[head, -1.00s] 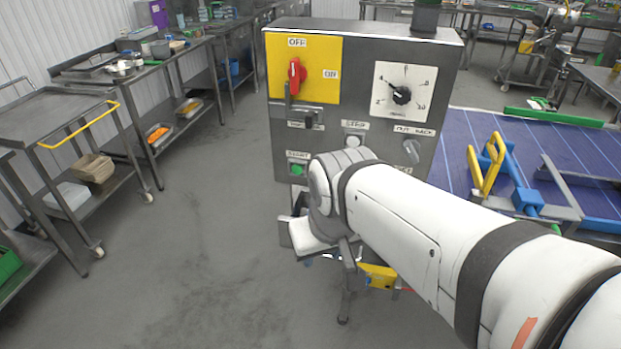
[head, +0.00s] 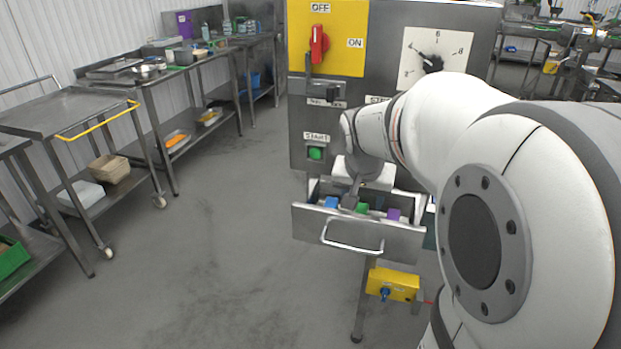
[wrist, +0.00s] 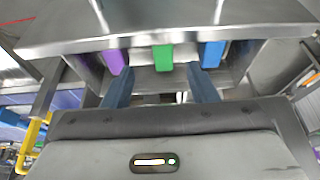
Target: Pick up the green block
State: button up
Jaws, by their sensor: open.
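The green block (head: 362,208) stands in an open metal drawer (head: 352,236), between a blue block (head: 331,202) and a purple block (head: 393,214). In the wrist view the green block (wrist: 162,57) is in the middle, with the purple block (wrist: 115,61) to its left and the blue block (wrist: 211,54) to its right. My gripper (wrist: 161,84) is open, its two fingers pointing toward the drawer with the green block lined up between them. No block is between the fingers. In the head view my gripper (head: 350,201) is partly hidden by my arm.
The drawer belongs to a grey control cabinet (head: 298,118) with a red switch (head: 318,45) and green start button (head: 315,153). The drawer walls surround the blocks closely. Metal carts (head: 60,108) stand at left, with clear floor between.

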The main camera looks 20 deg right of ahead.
aim_at(361, 211)
jog(key=x, duration=0.5)
jog(key=w+x, duration=0.1)
jog(key=x, duration=0.1)
jog(key=shift+d+f, duration=0.1)
jog(key=shift+c, duration=0.4)
jog(key=c, duration=1)
jog(key=shift+p, duration=0.3)
